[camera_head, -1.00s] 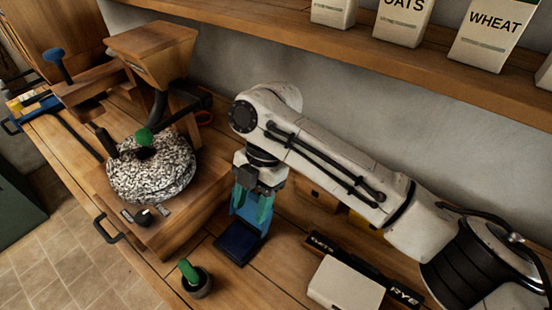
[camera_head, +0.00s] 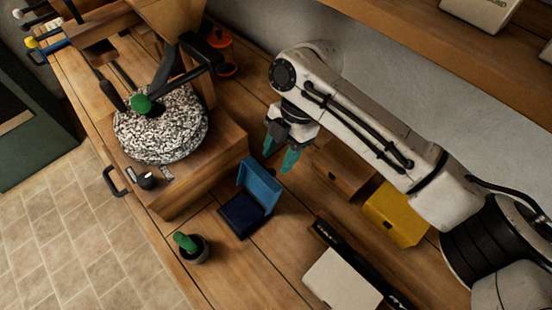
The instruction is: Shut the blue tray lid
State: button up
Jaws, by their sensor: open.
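The blue tray (camera_head: 241,216) sits on the wooden bench beside the mill's wooden base. Its lighter blue lid (camera_head: 260,181) stands up from the tray's far edge, open, and the dark inside of the tray shows. My gripper (camera_head: 279,157), with green fingers, is open and empty. It hangs just beyond the lid in the picture, apart from the tray's inside. One finger overlaps the lid's upper right edge in the view, and I cannot tell whether it touches.
The speckled millstone (camera_head: 160,128) on its wooden base is at the left. A small pot with a green knob (camera_head: 194,248) stands near the front edge. A yellow box (camera_head: 397,212), a wooden box (camera_head: 340,166) and a white block (camera_head: 342,279) lie at the right.

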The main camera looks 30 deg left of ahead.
aim_at(262, 184)
jog(key=shift+p+x, duration=0.3)
jog(key=shift+x, duration=1.45)
grip_shut()
